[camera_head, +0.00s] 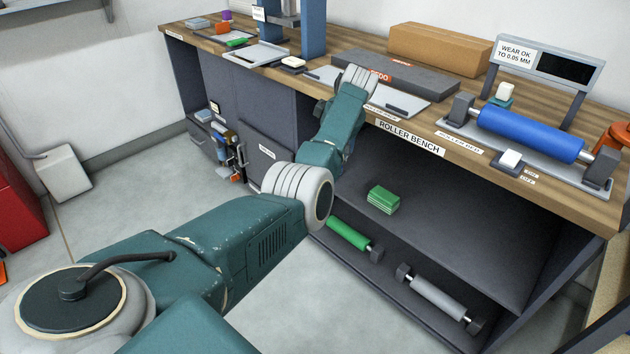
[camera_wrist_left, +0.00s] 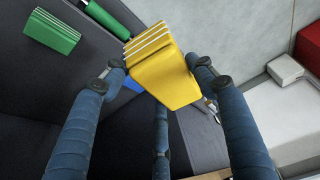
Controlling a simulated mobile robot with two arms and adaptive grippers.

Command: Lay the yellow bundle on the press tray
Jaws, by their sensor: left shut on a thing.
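The yellow bundle (camera_wrist_left: 165,78) is a block of several layers with pale lines along one end. My left gripper (camera_wrist_left: 157,72) is shut on it, with blue fingers at its two sides. In the head view my left arm reaches over the front of the bench, and its gripper and the bundle are hidden. A shallow grey tray (camera_head: 248,57) lies on the bench at the left beside a blue upright frame (camera_head: 313,28); it looks like the press tray, but I cannot read a label confirming it. My right gripper is not in view.
The roller bench (camera_head: 365,57) holds a dark block, a cardboard box (camera_head: 438,48) and a blue roller (camera_head: 530,133). A green bundle (camera_head: 383,199) sits on the shelf below, with green and grey rollers (camera_head: 437,297) lower down. Small items stand around the grey tray.

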